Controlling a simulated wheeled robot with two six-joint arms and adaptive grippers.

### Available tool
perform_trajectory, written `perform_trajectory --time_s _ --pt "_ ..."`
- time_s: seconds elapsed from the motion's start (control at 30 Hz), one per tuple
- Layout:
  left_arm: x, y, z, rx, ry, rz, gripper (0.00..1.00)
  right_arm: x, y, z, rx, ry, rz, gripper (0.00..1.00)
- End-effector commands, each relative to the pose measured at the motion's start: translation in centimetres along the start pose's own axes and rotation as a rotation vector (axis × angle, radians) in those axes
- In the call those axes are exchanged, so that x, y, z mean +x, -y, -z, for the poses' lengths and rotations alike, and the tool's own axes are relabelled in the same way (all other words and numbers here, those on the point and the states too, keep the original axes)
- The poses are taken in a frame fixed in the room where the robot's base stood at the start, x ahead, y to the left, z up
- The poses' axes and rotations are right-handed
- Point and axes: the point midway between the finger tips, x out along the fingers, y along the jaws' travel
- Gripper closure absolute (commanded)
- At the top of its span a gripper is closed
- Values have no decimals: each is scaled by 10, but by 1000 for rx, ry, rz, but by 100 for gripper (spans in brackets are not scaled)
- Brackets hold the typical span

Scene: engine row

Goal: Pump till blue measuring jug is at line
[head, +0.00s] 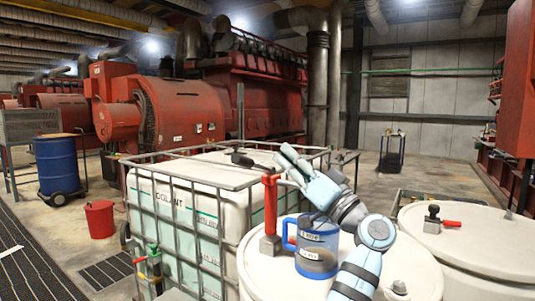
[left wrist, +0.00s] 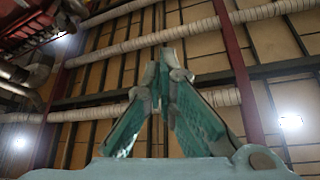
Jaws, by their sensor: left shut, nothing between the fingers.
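The blue measuring jug (head: 320,240) stands upright on a pale drum top (head: 262,272), its handle to the left. It bears two white labels, and its lower part looks darker; I cannot read the exact level or line. A red hand pump (head: 270,205) stands on a grey block just left of the jug. My left gripper (head: 281,156) is shut and empty, raised above the jug, its tips just above and right of the pump's top. Contact with the pump is not clear. In the left wrist view the fingers (left wrist: 167,58) meet at their tips against the ceiling. My right gripper is out of view.
A caged white coolant tank (head: 168,192) stands behind and left, with a black fitting (head: 240,159) above it. Another pale drum (head: 480,240) with a red-handled valve (head: 440,219) is at right.

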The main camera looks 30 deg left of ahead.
Motion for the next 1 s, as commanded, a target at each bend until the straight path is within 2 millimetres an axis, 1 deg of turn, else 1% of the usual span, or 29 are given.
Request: perform_trajectory --time_s 0.17,0.3,0.47,0.6,0.7,0.8,1.0 --pt "30 0 1 3 1 2 100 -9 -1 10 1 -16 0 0" --pt "61 1 2 4 0 3 100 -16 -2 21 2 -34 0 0" --pt "96 1 2 3 1 2 100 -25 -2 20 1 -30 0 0" --pt "87 -1 -23 4 1 -2 100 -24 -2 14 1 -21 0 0" --pt "83 -1 -33 3 1 -2 100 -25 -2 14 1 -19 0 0" --pt "82 -1 -38 2 0 -1 100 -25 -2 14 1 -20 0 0" --pt "81 -1 -39 2 1 -1 100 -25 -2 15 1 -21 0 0"
